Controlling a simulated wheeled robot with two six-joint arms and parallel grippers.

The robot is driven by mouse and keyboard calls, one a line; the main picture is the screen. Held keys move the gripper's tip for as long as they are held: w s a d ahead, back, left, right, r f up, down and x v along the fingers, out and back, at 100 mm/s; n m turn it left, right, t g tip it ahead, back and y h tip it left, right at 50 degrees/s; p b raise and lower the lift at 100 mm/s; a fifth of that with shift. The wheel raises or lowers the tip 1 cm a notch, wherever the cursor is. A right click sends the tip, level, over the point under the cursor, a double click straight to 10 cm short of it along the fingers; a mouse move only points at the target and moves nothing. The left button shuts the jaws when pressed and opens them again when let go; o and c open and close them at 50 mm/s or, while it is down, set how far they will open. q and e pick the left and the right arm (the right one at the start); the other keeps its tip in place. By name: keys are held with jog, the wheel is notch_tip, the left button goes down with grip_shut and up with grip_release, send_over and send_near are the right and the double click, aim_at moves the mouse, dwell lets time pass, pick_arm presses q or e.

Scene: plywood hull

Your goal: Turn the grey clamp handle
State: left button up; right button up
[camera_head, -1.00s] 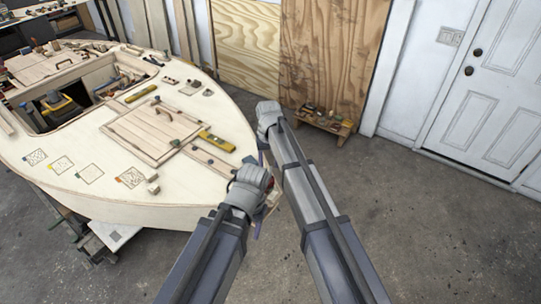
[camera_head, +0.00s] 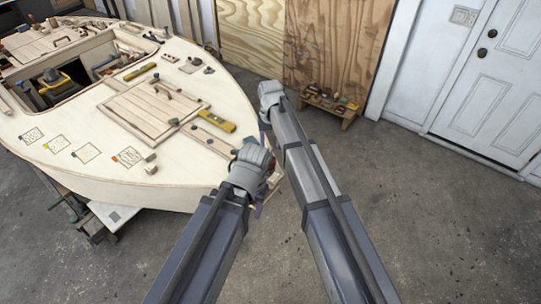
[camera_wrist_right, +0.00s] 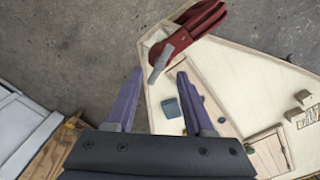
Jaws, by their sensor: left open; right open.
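In the right wrist view, a short grey bar (camera_wrist_right: 161,62), which looks like the clamp handle, lies at the hull's tip against a dark red clamp-like body (camera_wrist_right: 196,22). My right gripper (camera_wrist_right: 155,80) is open with purple fingers spread; the grey bar appears beyond the gap between its tips, apart from them. In the head view my right gripper (camera_head: 270,95) is the upper one, beside the hull's edge. My left gripper (camera_head: 258,172) is the lower one, open, over the hull's pointed end. It hides most of the clamp area there; only a little red shows beside it.
The pale plywood hull (camera_head: 95,180) fills the left, with a hatch panel (camera_head: 150,110), yellow level (camera_head: 213,121) and several small tools on it. A low wooden crate (camera_head: 335,105) stands by the wall. Concrete floor at right is clear up to a white door (camera_head: 490,90).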

aim_at(271, 153)
notch_tip(271, 153, down, 4)
jog(key=b, duration=0.3)
jog(key=shift+c, duration=0.2)
grip_shut()
dwell(0.4)
